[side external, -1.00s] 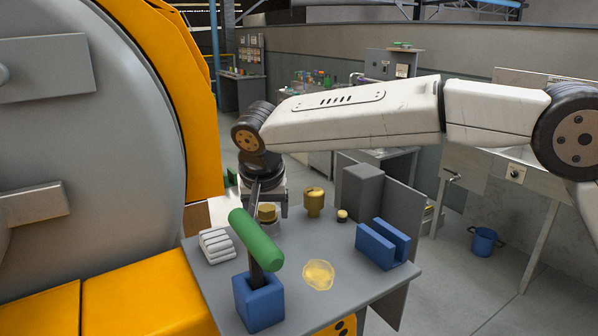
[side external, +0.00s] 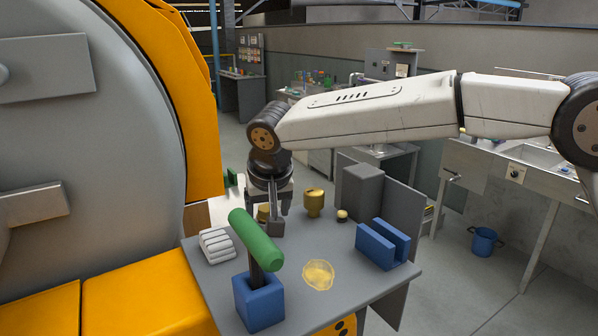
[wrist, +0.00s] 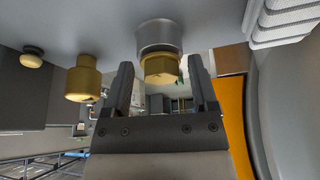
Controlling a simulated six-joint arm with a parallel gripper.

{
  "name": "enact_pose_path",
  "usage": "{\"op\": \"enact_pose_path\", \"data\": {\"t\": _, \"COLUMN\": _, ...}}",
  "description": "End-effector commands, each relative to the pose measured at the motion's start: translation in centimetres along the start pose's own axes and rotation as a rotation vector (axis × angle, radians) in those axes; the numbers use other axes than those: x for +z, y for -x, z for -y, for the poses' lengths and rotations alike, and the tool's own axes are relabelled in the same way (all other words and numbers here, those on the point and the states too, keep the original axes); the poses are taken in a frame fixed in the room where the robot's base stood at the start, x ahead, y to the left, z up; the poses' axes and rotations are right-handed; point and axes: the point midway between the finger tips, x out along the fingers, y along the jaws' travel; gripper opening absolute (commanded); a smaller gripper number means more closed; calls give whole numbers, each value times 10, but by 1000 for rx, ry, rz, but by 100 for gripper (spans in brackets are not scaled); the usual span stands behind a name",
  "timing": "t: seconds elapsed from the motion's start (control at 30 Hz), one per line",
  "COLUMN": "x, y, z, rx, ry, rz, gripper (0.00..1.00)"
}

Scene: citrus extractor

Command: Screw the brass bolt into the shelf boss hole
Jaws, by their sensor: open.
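The brass bolt appears to be the brass hex-headed piece (wrist: 160,70) in the wrist view, set against a round grey boss (wrist: 158,36) on the grey shelf. In the side view its brass (side external: 263,213) is partly hidden behind a dark finger. My gripper (wrist: 161,64) is open, with one finger on each side of the brass head in the wrist view. I cannot tell whether the fingers touch it. In the side view my gripper (side external: 268,218) points down at the back of the shelf (side external: 350,290). The hole and the bolt's thread are hidden.
A stepped brass cylinder (side external: 314,202) and a small brass knob (side external: 342,216) stand to the right. A green-headed tool (side external: 256,238) in a blue block (side external: 258,302), a ribbed white block (side external: 216,245), a blue slotted block (side external: 383,243) and a flat yellow disc (side external: 319,275) occupy the shelf.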

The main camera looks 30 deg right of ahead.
Motion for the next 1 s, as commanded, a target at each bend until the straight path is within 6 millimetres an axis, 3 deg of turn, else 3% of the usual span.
{"op": "enact_pose_path", "data": {"t": 1.0, "x": 0, "y": 0, "z": -1, "rx": -70, "ry": 167, "rz": -1, "gripper": 75}}
